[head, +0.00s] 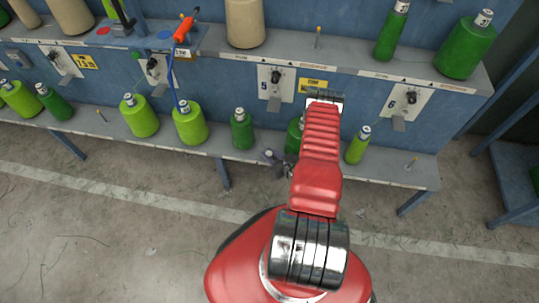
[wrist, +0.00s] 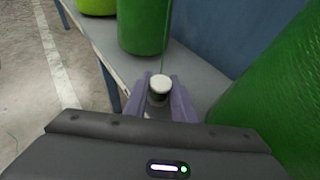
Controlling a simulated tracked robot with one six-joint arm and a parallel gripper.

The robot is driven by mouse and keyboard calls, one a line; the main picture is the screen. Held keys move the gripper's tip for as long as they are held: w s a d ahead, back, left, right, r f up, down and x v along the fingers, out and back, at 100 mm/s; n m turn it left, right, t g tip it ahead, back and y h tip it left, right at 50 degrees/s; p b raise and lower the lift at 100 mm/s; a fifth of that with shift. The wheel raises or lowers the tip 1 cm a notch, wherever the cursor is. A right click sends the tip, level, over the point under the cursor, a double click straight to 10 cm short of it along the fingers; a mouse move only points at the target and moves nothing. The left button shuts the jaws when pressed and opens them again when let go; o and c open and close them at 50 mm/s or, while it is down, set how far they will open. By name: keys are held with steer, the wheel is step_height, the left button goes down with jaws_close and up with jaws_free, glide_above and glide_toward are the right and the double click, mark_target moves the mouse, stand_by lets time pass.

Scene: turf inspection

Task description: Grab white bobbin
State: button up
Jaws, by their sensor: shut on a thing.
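In the wrist view, a small bobbin with a round white top (wrist: 159,84) and a darker band below it sits between the two purple-grey fingers of my gripper (wrist: 158,97). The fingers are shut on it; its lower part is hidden. In the head view, my gripper (head: 273,158) shows small and dark at the front edge of the lower shelf, left of my red arm. I cannot make out the held bobbin there. No full-size all-white bobbin shows in either view.
Green bobbins (head: 242,130) and lime ones (head: 190,124) stand on the lower shelf (head: 215,158). A large green bobbin (wrist: 275,90) is close right of my gripper; another (wrist: 143,28) stands beyond it. Beige bobbins (head: 245,22) are above. The floor in front is clear.

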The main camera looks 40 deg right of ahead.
mark_target(269, 153)
steer(key=shift+r, duration=0.1)
step_height(269, 153, up, 18)
stand_by(0.9)
stand_by(0.4)
steer(key=shift+a, duration=0.1)
